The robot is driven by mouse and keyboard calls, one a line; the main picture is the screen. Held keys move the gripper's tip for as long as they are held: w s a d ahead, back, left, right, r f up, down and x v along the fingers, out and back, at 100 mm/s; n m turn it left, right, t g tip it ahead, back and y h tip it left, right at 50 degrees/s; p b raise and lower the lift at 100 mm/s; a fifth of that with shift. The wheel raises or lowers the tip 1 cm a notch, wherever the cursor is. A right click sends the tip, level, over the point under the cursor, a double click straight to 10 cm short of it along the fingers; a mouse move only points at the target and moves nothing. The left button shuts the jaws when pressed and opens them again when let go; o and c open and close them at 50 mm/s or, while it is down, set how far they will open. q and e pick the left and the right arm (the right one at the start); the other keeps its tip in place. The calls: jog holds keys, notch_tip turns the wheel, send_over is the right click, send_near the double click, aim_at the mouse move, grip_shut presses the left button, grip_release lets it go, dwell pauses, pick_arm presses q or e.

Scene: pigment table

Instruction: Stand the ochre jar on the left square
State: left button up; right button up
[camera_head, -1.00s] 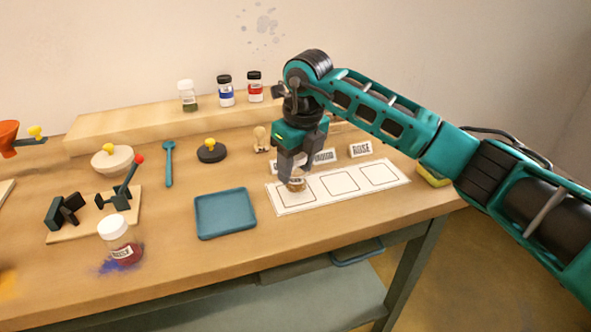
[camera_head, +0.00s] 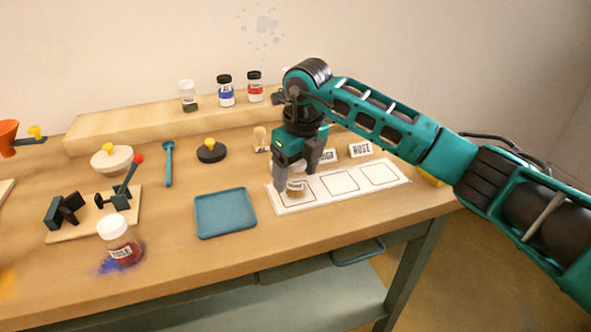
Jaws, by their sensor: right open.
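The ochre jar (camera_head: 296,187) stands on the left square (camera_head: 299,201) of the white mat, partly hidden by my right gripper. It looks upright, and its contents look ochre-brown. My right gripper (camera_head: 298,182) points down over the jar with its fingers open, one on each side of it. The left gripper does not show in the view.
The white mat's middle (camera_head: 339,183) and right (camera_head: 379,174) squares are empty, with name cards behind them. A teal tray (camera_head: 225,233) lies left of the mat. A white-lidded jar (camera_head: 118,240) stands by spilled blue powder at the front left. Jars stand on the back shelf.

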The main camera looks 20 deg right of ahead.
jog(key=r, duration=0.4)
jog(key=s+r, duration=0.1)
jog(key=r, duration=0.7)
jog(key=shift+s+d+r+p, duration=0.1)
jog(key=shift+s+d+p, duration=0.25)
jog(key=shift+p, duration=0.05)
